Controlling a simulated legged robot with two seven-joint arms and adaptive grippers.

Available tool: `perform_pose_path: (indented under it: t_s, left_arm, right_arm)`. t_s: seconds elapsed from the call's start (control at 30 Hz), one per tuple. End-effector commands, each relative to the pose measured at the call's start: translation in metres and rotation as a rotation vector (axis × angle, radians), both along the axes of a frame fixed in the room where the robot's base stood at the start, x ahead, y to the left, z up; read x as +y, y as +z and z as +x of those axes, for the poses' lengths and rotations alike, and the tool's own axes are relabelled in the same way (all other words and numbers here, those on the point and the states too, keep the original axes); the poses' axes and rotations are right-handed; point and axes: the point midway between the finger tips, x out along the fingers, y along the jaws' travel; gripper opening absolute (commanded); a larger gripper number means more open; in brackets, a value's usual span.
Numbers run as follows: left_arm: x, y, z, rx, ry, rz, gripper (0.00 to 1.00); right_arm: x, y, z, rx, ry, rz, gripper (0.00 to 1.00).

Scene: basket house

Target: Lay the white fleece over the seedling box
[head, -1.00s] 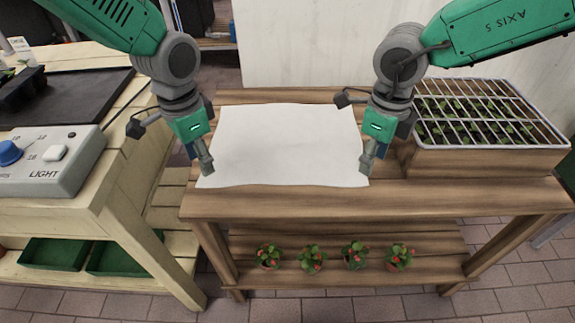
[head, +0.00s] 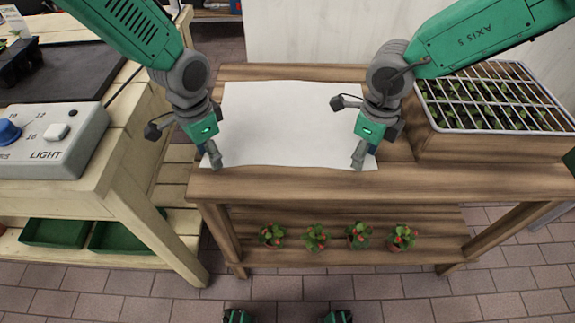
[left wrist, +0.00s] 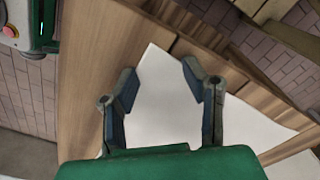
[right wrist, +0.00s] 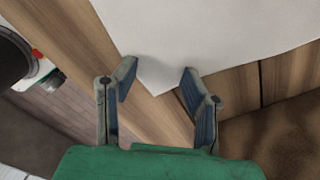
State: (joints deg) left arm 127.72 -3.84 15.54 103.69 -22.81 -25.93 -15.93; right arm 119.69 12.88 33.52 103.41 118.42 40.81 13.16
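The white fleece (head: 290,122) lies flat on the wooden bench, left of the seedling box. The seedling box (head: 497,143) is a wooden box with a white wire grid on top and green seedlings beneath it, at the bench's right end. My left gripper (head: 213,160) is at the fleece's near left corner; in the left wrist view its fingers (left wrist: 160,88) are apart with the fleece corner below and between them. My right gripper (head: 360,158) is at the near right corner; in the right wrist view its fingers (right wrist: 156,92) are apart around the other fleece corner.
A cream bench (head: 100,185) with a grey light control box (head: 55,142) stands at the left. Several potted plants with red spots (head: 315,236) stand on the lower shelf. The bench front edge (head: 400,182) is bare. A white wall is behind.

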Motion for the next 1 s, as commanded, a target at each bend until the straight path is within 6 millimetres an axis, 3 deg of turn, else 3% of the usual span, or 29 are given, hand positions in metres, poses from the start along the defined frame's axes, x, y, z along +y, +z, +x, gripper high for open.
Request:
perform_pose_path:
  t_s: [0.5,0.73,1.0]
  left_arm:
    - [-0.002,-0.005,-0.001,0.005,-0.002,0.004,0.38]
    - [0.0,-0.009,-0.001,0.007,-0.002,0.004,0.0]
    - [-0.001,-0.011,-0.002,0.013,-0.002,0.009,0.0]
  right_arm:
    - [-0.003,-0.003,0.0,0.004,-0.002,0.0,0.39]
    - [-0.002,-0.006,0.0,0.005,-0.002,-0.001,0.0]
    - [-0.005,-0.008,0.001,0.006,-0.002,0.0,0.0]
